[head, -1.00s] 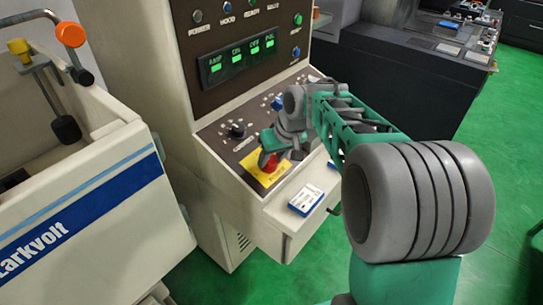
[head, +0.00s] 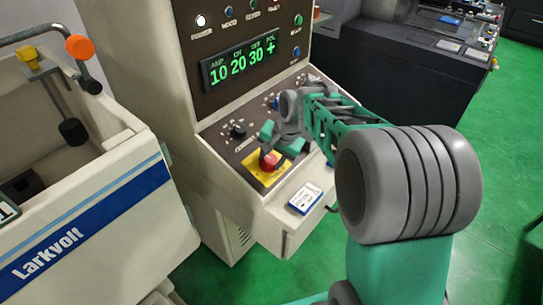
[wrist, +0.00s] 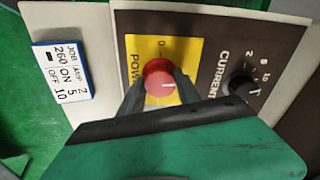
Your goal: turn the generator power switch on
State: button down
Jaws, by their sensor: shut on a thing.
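The generator power switch (head: 269,165) is a red rotary knob on a yellow plate (head: 256,179) on the sloping control panel. In the wrist view the red switch (wrist: 158,84) has a white pointer line, and the yellow plate (wrist: 190,52) is partly lettered "POW", the rest hidden. My gripper (head: 270,159) is shut on the knob; in the wrist view the fingers of my gripper (wrist: 160,88) lie on both sides of it. The generator display (head: 241,61) reads 10, 20, 30 and +. The power lamp (head: 201,20) glows white.
A black current knob (wrist: 240,87) sits beside the yellow plate. A blue-and-white job card (head: 304,198) lies on the ledge below the panel. A Larkvolt tank (head: 85,215) stands at left. Green floor is open at right.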

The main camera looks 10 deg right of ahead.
jog(key=shift+r+m, duration=0.1)
jog(key=shift+m, duration=0.5)
jog(key=c, duration=0.9)
grip_release()
jog(key=shift+o, duration=0.2)
jog(key=shift+d, duration=0.1)
jog(key=b+v, duration=0.1)
jog(key=v, duration=0.6)
jog(key=shift+r, duration=0.35)
